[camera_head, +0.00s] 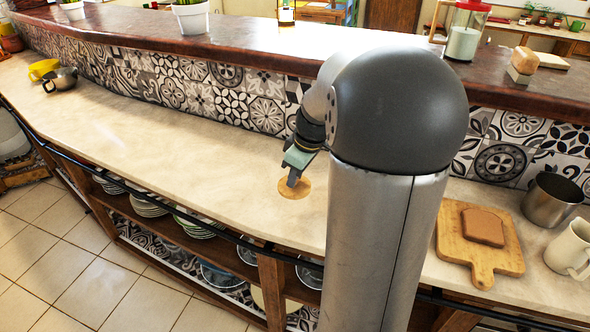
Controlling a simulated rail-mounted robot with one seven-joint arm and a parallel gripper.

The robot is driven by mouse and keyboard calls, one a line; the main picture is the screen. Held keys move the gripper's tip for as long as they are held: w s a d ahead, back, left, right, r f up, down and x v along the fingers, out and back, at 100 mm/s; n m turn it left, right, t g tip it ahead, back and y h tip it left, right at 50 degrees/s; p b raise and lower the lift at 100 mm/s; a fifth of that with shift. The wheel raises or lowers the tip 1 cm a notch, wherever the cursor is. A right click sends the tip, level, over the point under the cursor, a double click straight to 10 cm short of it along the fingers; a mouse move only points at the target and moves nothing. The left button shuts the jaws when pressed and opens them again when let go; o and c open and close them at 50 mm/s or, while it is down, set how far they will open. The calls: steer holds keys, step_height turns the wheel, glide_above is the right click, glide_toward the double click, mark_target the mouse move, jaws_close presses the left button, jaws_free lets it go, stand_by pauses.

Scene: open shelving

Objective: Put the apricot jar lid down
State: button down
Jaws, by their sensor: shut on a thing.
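The apricot jar lid (300,191) is a flat, round, tan disc over the pale counter, left of my column. My gripper (292,180) points down and is shut on the lid, its fingers near the middle of the disc. The lid looks about level. It is at or just above the counter surface (215,165); I cannot tell whether it touches. My arm and column hide part of the counter to the right. No apricot jar can be made out.
At right are a wooden board (450,235) with a brown slice (483,227), a metal cup (551,199) and a white mug (570,248). A raised ledge (250,50) runs behind.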

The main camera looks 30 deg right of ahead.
steer(key=shift+w+a+f, duration=0.15)
steer(key=shift+f, duration=0.05)
steer(key=w+d+p, duration=0.1)
steer(key=w+d, duration=0.2)
steer(key=d, duration=0.2)
steer(key=w+d+f+p, duration=0.1)
steer(key=w+d+p, duration=0.1)
steer(key=w+d, duration=0.2)
steer(key=w+d+p, duration=0.2)
steer(key=w+d, duration=0.2)
steer(key=d, duration=0.2)
steer(key=shift+w+d+f, duration=0.1)
steer(key=shift+w+f, duration=0.15)
step_height(320, 180, down, 5)
steer(key=shift+r+p, duration=0.1)
steer(key=shift+p, duration=0.5)
steer(key=shift+w+d+f+p, duration=0.15)
steer(key=shift+f+p, duration=0.15)
steer(key=shift+f, duration=0.1)
steer(key=shift+f, duration=0.15)
